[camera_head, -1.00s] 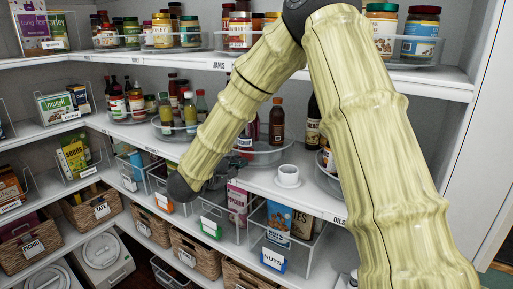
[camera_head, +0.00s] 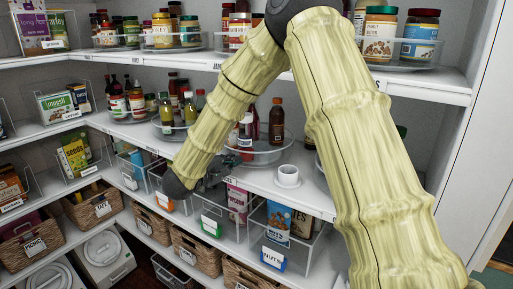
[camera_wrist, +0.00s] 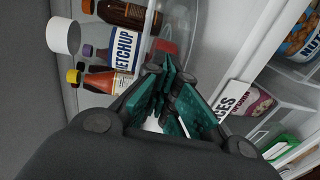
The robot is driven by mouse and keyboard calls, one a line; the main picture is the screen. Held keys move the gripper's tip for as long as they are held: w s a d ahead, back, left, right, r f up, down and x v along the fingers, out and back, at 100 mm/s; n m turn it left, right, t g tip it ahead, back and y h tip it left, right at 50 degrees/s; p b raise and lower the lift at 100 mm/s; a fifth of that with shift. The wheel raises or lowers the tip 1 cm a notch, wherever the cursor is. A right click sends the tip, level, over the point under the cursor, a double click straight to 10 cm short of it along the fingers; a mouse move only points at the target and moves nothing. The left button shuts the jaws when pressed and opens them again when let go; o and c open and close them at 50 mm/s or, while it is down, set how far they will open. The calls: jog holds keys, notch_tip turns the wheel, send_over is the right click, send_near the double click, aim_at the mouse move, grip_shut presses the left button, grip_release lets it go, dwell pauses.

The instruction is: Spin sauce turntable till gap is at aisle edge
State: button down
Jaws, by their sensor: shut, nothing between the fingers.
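The sauce turntable (camera_head: 268,158) is a round clear-walled tray on the middle shelf, partly behind my arm in the head view. A dark brown bottle (camera_head: 276,124) and a smaller bottle with a pale label (camera_head: 245,131) stand on it. In the wrist view its clear wall (camera_wrist: 150,22) is close beyond the fingers, with a ketchup bottle (camera_wrist: 122,48) and a red sauce bottle (camera_wrist: 108,82) beside it. My gripper (camera_wrist: 168,92) is shut and empty, at the shelf's front edge by the turntable (camera_head: 220,168). Whether the fingertips touch the tray is unclear. The gap cannot be made out.
Another turntable with sauce bottles (camera_head: 180,122) is to the left. Below are clear bins (camera_head: 285,235) and wicker baskets (camera_head: 190,248). A shelf of jars (camera_head: 400,70) overhangs above.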

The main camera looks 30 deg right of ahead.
jog(key=shift+w+a+p, duration=0.25)
jog(key=shift+w+p, duration=0.45)
jog(key=shift+w, duration=0.4)
jog(key=shift+w+a+p, duration=0.1)
jog(key=shift+w+p, duration=0.5)
jog(key=shift+w, duration=0.65)
